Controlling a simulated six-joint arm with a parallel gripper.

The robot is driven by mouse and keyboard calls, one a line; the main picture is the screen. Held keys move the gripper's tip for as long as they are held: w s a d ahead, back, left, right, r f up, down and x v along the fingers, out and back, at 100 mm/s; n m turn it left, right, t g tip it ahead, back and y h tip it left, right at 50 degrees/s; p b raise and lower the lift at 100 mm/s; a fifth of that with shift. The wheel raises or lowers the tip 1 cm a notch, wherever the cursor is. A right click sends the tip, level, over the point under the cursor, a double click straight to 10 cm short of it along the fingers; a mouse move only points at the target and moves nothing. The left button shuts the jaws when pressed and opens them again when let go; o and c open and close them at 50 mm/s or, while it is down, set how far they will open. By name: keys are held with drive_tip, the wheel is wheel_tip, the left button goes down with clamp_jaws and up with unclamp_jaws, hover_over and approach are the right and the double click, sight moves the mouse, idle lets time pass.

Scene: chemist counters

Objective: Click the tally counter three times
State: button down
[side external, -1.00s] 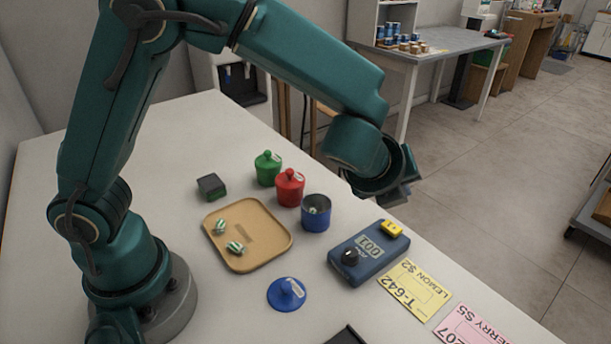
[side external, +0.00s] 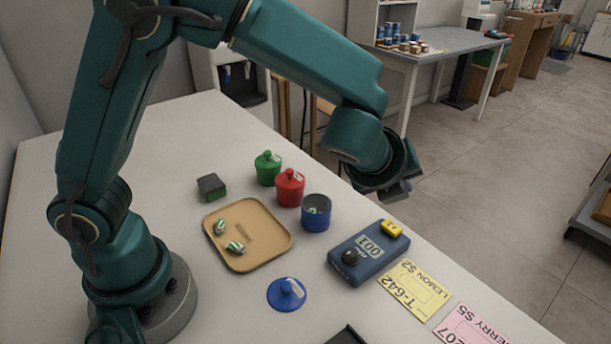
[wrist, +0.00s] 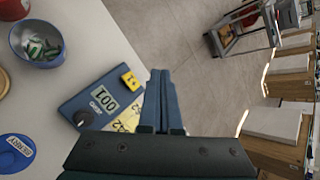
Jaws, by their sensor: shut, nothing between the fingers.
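The tally counter (side external: 358,259) is a blue box on the white table, with a display reading 001, a yellow button (side external: 391,228) at one end and a black knob (side external: 349,256). It also shows in the wrist view (wrist: 90,101), with the yellow button (wrist: 130,81) at its upper right. My gripper (side external: 397,191) is above the table's far edge, over the counter's button end and apart from it. In the wrist view my gripper's fingers (wrist: 163,100) are together and empty, to the right of the button.
A yellow card (side external: 414,290) and a pink card lie beside the counter. An open blue jar (side external: 316,213) with striped candies, a red jar (side external: 289,187) and a green jar (side external: 267,168) stand behind. A tan tray (side external: 270,259) and blue lid (side external: 286,294) are nearby.

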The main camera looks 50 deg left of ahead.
sight(390, 231)
drive_tip(key=shift+f, duration=2.9)
drive_tip(key=shift+f, duration=0.1)
drive_tip(key=shift+f, duration=0.35)
drive_tip(key=shift+f, duration=0.4)
drive_tip(key=shift+r, duration=0.15)
idle(0.4)
drive_tip(key=shift+r, duration=0.7)
drive_tip(key=shift+r, duration=2.5)
idle(0.5)
